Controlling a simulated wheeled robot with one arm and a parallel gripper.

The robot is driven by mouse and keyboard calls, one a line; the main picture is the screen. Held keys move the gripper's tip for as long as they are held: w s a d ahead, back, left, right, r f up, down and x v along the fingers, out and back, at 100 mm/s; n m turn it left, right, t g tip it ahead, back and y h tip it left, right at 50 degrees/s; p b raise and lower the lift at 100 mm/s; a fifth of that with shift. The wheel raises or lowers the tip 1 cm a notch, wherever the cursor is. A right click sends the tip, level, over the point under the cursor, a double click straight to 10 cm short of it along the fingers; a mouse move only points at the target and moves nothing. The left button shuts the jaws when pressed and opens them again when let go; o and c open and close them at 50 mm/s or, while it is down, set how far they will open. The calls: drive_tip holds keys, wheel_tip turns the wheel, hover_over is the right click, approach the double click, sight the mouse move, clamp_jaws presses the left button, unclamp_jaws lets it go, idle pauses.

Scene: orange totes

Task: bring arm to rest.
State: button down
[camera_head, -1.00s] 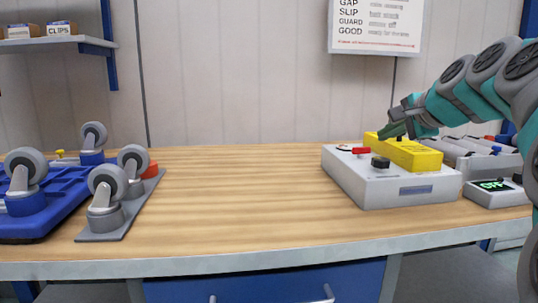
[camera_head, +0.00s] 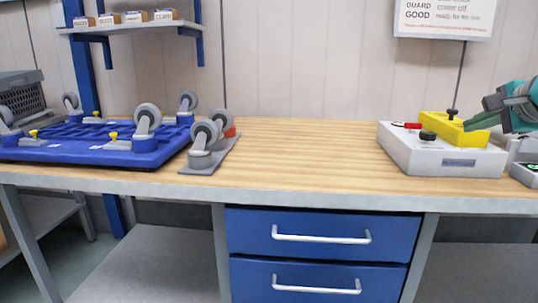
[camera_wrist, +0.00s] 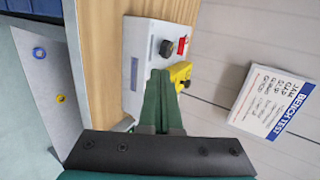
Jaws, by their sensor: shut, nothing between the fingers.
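My gripper (camera_head: 484,121) is at the right of the head view, at the end of my teal and grey arm. Its green fingers are together and empty; they also show closed in the wrist view (camera_wrist: 160,100). In the head view the fingertips overlap the right part of a yellow block (camera_head: 445,127) on a white test box (camera_head: 440,155). I cannot tell whether they touch it. The box has a red lever (camera_head: 412,125) and a black knob (camera_head: 428,135); the yellow block has a black knob on top. Most of my arm is outside the head view.
The wooden bench (camera_head: 300,150) is clear in the middle. A blue wheeled dolly base (camera_head: 95,150) and a grey caster plate (camera_head: 210,160) lie at left. A device (camera_head: 528,172) sits at the right edge. Blue drawers (camera_head: 318,240) are below; a wall sign (camera_head: 446,15) hangs behind.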

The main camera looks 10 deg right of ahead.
drive_tip(key=w+a+f+n+g+y, duration=0.1)
drive_tip(key=a+f+n+g+y, duration=0.3)
drive_tip(key=a+f, duration=0.75)
drive_tip(key=s+a+f+n+g, duration=0.2)
drive_tip(key=s+a+f+n, duration=0.2)
drive_tip(key=a+f, duration=0.3)
drive_tip(key=s+a+f+n+g, duration=0.25)
drive_tip(key=a+f, duration=0.25)
drive_tip(key=a, duration=0.4)
drive_tip(key=s+a+f+n+g+h, duration=0.1)
drive_tip(key=s+a+f+n+g, duration=0.1)
drive_tip(key=s+f+n, duration=0.2)
drive_tip(key=s+a+f+n+g+h, duration=0.1)
drive_tip(key=s+f+n, duration=0.4)
drive_tip(key=s+f, duration=0.5)
drive_tip(key=s+a+g, duration=0.1)
drive_tip(key=s+g, duration=0.1)
drive_tip(key=s, duration=0.5)
drive_tip(key=shift+s+a+f, duration=0.3)
drive_tip(key=shift+s+f, duration=0.05)
drive_tip(key=shift+s, duration=0.05)
